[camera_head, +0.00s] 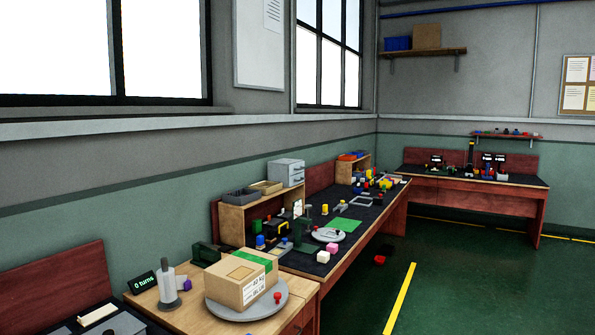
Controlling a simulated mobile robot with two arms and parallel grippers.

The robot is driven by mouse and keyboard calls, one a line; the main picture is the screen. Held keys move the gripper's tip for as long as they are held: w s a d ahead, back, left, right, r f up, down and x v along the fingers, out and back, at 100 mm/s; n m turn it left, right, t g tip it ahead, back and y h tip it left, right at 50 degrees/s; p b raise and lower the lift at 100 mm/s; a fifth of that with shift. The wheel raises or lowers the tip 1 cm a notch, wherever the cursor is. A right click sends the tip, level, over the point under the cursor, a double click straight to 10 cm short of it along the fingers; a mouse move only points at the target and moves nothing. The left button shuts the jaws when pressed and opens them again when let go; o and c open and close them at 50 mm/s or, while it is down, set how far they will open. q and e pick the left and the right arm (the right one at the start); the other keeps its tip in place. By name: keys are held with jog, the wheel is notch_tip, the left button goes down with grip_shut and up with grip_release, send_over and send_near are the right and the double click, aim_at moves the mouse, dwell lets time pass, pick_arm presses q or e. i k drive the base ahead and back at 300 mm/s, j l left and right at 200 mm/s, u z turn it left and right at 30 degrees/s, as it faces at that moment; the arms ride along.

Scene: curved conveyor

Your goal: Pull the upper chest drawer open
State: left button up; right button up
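A small light grey chest (282,172) stands on top of the wooden shelf unit against the left wall. Its drawer fronts (296,174) face right, one above the other, with small dark handles. The upper drawer looks shut, though it is too small in view to be sure. Neither of my grippers shows in the head view.
The shelf unit (235,222) also bears a dark grey bin (240,197) and a tan tray (266,187). In front, a cardboard box (241,281) sits on a round grey turntable (247,310). Several small items crowd the dark bench. The green floor (470,275) at right is mostly clear.

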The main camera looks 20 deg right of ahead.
aim_at(299, 166)
jog(key=i+l+z, duration=0.3)
jog(key=i+l, duration=0.15)
jog(key=i+l+z, duration=0.3)
jog(key=i+l, duration=0.15)
jog(key=i+l+z, duration=0.3)
jog(key=i, duration=0.2)
jog(key=i+l+z, duration=0.15)
jog(key=i+z, duration=0.15)
jog(key=i, duration=0.25)
jog(key=i+z, duration=0.3)
jog(key=i, duration=0.2)
